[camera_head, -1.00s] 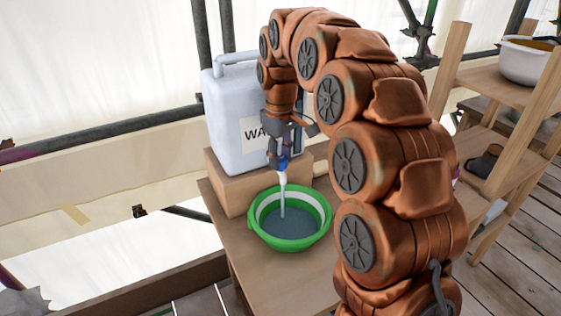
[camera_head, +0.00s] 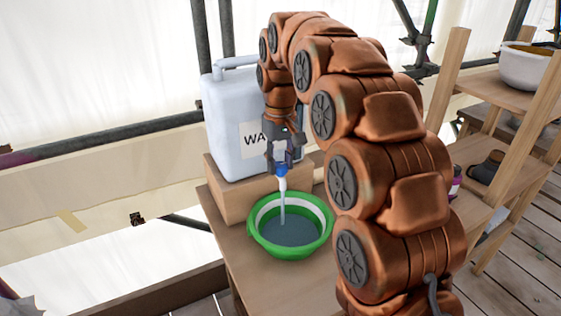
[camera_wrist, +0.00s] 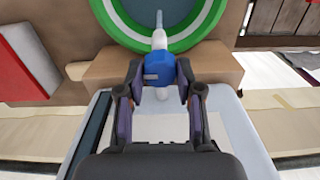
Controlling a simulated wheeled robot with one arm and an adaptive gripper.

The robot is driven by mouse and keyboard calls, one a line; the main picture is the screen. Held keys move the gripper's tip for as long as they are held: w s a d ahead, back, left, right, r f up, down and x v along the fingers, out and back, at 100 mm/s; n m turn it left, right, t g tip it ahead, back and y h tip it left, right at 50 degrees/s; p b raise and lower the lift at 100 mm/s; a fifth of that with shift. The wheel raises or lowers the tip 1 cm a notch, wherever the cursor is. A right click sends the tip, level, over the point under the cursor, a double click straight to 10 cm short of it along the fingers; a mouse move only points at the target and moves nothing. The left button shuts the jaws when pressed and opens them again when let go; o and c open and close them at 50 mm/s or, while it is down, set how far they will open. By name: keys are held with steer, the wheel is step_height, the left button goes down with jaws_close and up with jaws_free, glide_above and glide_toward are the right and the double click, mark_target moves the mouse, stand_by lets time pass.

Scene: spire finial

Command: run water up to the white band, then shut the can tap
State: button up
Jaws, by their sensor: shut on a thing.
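The white water can (camera_head: 222,115) stands on a wooden block (camera_head: 232,190). Its blue tap (camera_head: 281,169) has a pale spout, and a stream runs down from it into the green basin (camera_head: 285,254). The white band (camera_head: 300,202) rings the basin's inner wall. Grey-blue water (camera_head: 290,232) lies below the band; the wrist view shows a green strip between band and water. My gripper (camera_head: 284,163) is at the tap from above. In the wrist view my gripper (camera_wrist: 160,68) has one finger on each side of the blue tap (camera_wrist: 160,72), shut on it.
The basin sits on a wooden bench (camera_head: 250,275) near its front. Wooden shelves at right hold a white bowl (camera_head: 525,65) and a dark pot (camera_head: 487,168). Scaffold poles (camera_head: 110,137) run behind the can. A red and white object (camera_wrist: 28,60) shows in the wrist view.

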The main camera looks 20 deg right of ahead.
mark_target(280, 165)
steer(key=o, duration=1.2)
steer(key=shift+c, duration=0.2)
steer(key=shift+r, duration=0.15)
steer(key=shift+w+r, duration=0.1)
steer(key=shift+r, duration=3.55)
steer(key=shift+s, duration=0.25)
steer(key=s+f+m+g+p, duration=0.1)
steer(key=s+f+p, duration=0.2)
steer(key=s, duration=1.5)
steer(key=s+f+m+p, duration=0.1)
steer(key=s+f, duration=0.7)
steer(key=s, duration=1)
steer(key=shift+s+f+g+p, duration=0.15)
steer(key=shift+s+g+p, duration=0.25)
steer(key=shift+p, duration=0.5)
